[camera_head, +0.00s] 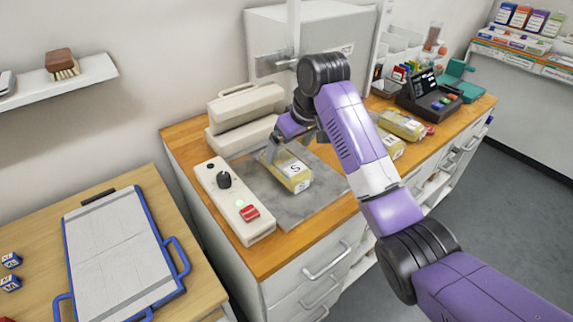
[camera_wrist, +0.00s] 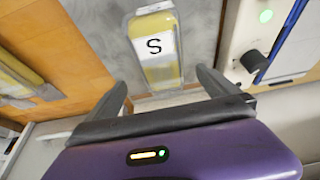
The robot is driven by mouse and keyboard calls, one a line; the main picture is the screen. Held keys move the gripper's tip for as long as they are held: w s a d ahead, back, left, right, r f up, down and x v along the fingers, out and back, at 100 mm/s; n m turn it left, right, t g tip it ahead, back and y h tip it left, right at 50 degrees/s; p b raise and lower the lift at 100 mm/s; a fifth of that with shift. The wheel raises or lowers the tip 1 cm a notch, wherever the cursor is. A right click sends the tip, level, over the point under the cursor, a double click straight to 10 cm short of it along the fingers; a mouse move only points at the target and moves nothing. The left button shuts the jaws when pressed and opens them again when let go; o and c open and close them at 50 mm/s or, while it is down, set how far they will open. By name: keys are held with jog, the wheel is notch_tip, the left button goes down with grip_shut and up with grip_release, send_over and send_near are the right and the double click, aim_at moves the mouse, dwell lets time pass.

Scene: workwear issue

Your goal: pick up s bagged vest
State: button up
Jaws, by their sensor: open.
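The S bagged vest (camera_head: 291,172) is a yellow packet with a white label marked S. It lies on a grey mat (camera_head: 325,183) on the wooden counter. It also shows in the wrist view (camera_wrist: 156,62), ahead of the fingers. My gripper (camera_head: 270,150) is at the packet's far left end in the head view, with its fingers apart and nothing held. In the wrist view my gripper (camera_wrist: 163,88) has one finger toward each side of the packet's near end. I cannot tell whether a finger touches it.
A cream sealer box with a black knob and red switch (camera_head: 233,200) stands left of the mat. A cream machine (camera_head: 243,112) stands behind. More yellow packets (camera_head: 401,124) lie to the right on the counter. A clipboard (camera_head: 122,245) lies on the left table.

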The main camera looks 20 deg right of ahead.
aim_at(285, 160)
jog(key=shift+s+p+x, duration=0.15)
jog(key=shift+p+x, duration=0.1)
jog(key=shift+x, duration=1.3)
jog(key=shift+s+p+x, duration=0.1)
jog(key=shift+p+x, duration=0.1)
jog(key=shift+x, duration=1.4)
jog(key=c, duration=1.7)
